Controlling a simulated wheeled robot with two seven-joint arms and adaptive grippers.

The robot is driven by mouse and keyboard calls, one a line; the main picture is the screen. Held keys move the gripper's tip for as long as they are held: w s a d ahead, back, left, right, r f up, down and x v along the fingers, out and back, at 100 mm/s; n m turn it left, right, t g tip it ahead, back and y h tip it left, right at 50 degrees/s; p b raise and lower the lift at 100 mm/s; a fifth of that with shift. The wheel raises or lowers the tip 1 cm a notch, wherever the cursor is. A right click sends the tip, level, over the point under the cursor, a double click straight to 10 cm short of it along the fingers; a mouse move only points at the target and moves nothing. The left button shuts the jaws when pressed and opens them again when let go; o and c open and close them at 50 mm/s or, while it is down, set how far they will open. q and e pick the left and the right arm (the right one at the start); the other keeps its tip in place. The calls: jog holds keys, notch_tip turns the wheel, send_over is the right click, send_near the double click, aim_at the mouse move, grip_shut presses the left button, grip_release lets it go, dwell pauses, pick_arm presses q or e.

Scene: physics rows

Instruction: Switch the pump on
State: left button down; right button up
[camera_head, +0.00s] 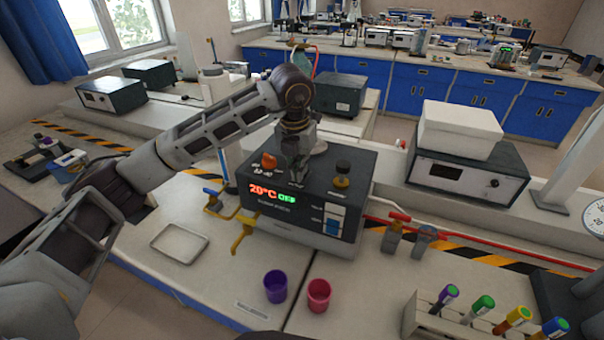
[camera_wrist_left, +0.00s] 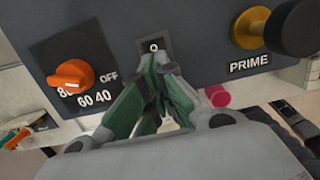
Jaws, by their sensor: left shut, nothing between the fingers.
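The pump (camera_head: 305,212) is a dark box unit on the bench, its display (camera_head: 272,194) reading 20°C and OFF. Its top panel has an orange dial (camera_head: 269,161) and a black-topped PRIME knob (camera_head: 342,168). In the left wrist view, the orange dial (camera_wrist_left: 72,74) is left of a small switch (camera_wrist_left: 153,47) marked 0, and the PRIME knob (camera_wrist_left: 254,28) is right. My left gripper (camera_head: 297,172) is shut and empty above the panel. Its fingertips (camera_wrist_left: 154,68) are close to the switch and partly hide it; contact cannot be told. My right gripper is not visible.
A purple cup (camera_head: 275,286) and a red cup (camera_head: 318,295) stand in front of the pump. A metal tray (camera_head: 179,243) lies left. Yellow and red-handled valves flank the pump. A rack (camera_head: 440,320) of coloured-cap tubes is at lower right.

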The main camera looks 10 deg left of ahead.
pick_arm(q)
jog(key=shift+f, duration=0.2)
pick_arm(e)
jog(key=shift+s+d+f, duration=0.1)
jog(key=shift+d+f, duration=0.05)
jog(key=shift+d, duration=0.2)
pick_arm(q)
jog(key=shift+r, duration=0.1)
jog(key=shift+r+p, duration=1.7)
jog(key=shift+r, duration=1.8)
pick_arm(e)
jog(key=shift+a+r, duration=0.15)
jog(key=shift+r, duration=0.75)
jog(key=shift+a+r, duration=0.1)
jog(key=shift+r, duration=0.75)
pick_arm(q)
jog(key=shift+d, duration=0.1)
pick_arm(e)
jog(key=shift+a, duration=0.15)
